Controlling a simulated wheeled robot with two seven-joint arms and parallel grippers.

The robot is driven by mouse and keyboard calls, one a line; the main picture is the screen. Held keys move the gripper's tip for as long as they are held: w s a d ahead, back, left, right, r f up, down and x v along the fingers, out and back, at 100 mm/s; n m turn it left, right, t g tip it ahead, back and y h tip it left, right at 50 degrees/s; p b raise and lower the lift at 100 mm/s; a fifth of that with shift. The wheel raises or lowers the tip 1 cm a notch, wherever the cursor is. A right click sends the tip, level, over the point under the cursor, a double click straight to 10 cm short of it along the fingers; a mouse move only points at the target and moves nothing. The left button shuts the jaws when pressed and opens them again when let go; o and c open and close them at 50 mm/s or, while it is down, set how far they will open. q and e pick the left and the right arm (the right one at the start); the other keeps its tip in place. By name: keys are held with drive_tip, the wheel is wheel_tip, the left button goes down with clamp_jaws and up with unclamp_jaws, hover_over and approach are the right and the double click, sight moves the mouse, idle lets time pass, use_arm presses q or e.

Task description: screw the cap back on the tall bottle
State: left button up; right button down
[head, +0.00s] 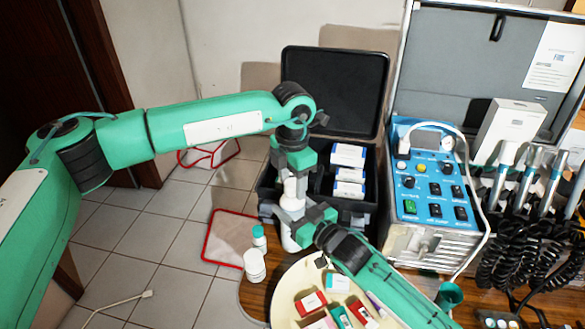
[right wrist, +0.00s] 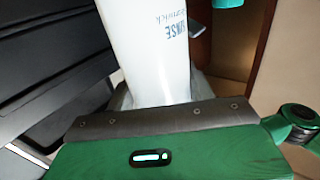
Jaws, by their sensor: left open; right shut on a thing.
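The tall white bottle (head: 289,241) stands upright near the table's back left edge, beside the black case. My right gripper (head: 303,228) is shut on its body. In the right wrist view the bottle (right wrist: 150,50) shows dark blue lettering and rises from my right gripper (right wrist: 165,108). My left gripper (head: 290,180) points down directly above the right one, with its jaws open around the white upper part of the bottle. The jaws partly hide this part, and I cannot tell whether the cap is seated there or apart from the neck.
A small bottle with a teal lid (head: 259,238) and a white jar (head: 254,266) stand left of the tall bottle. A round cream tray (head: 283,304) with small boxes lies in front. The open black case (head: 335,92) and blue control unit (head: 432,190) stand behind and right.

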use_arm(q)
drive_tip(key=shift+f, duration=0.3)
drive_tip(key=c, duration=1)
drive_tip(key=o, duration=1.2)
drive_tip(key=shift+c, duration=0.2)
wheel_tip(320, 180, up, 12)
